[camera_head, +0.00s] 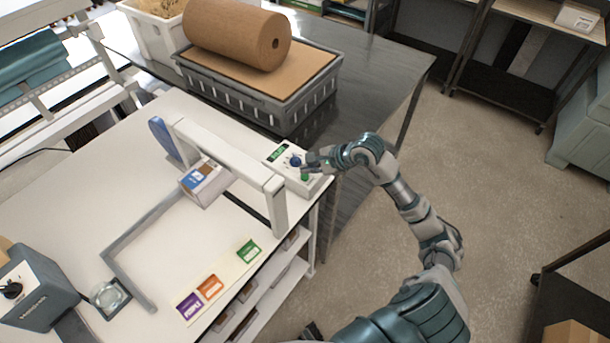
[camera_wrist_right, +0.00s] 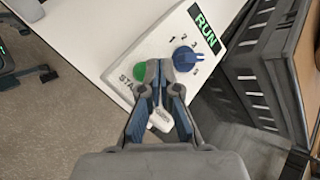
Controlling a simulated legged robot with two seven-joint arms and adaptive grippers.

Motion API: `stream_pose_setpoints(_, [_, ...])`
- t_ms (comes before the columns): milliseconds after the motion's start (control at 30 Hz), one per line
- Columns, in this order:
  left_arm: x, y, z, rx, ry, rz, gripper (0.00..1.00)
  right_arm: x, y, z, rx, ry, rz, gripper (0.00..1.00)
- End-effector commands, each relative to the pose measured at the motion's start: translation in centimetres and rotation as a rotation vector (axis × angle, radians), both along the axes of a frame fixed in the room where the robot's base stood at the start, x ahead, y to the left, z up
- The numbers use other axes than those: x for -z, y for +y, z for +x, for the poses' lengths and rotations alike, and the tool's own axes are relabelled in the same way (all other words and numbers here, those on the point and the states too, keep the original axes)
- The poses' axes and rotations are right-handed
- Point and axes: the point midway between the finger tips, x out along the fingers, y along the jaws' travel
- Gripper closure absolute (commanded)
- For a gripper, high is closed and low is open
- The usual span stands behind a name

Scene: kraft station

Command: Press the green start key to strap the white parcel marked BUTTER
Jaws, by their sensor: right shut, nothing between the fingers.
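The white parcel (camera_head: 204,182) sits under the white strapping arch (camera_head: 235,160) on the bench. It has a blue label and a brown band on top; the lettering is too small to read. The control box (camera_head: 272,151) stands just right of the arch. Its green start key (camera_head: 304,177) also shows in the right wrist view (camera_wrist_right: 138,68), beside the word START. My right gripper (camera_head: 307,164) is shut and empty over the box, its fingertips (camera_wrist_right: 160,74) between the green key and the blue knob (camera_wrist_right: 187,57). I cannot tell whether they touch the key. My left gripper is out of view.
The display (camera_wrist_right: 206,32) reads RUN. A grey crate (camera_head: 250,97) with a brown paper roll (camera_head: 235,35) stands behind the box. Coloured cards (camera_head: 210,288) lie at the bench's front edge. A grey device (camera_head: 38,290) stands at the left. Open floor lies to the right.

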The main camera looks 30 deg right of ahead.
Motion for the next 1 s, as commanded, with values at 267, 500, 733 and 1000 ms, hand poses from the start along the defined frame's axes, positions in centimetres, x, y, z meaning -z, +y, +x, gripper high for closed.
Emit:
stream_pose_setpoints(267, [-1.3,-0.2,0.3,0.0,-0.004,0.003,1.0,-2.1,-0.5,0.0,0.001,-0.002,0.002,1.0])
stream_pose_setpoints(500, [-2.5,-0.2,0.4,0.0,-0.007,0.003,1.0,-4.5,-0.5,0.0,0.001,-0.002,0.002,1.0])
stream_pose_setpoints(733, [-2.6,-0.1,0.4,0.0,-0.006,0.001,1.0,-4.9,-0.2,0.0,0.0,0.0,0.001,1.0])
stream_pose_setpoints(1000, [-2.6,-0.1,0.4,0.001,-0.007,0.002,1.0,-4.9,-0.3,0.0,0.001,0.0,0.002,1.0])
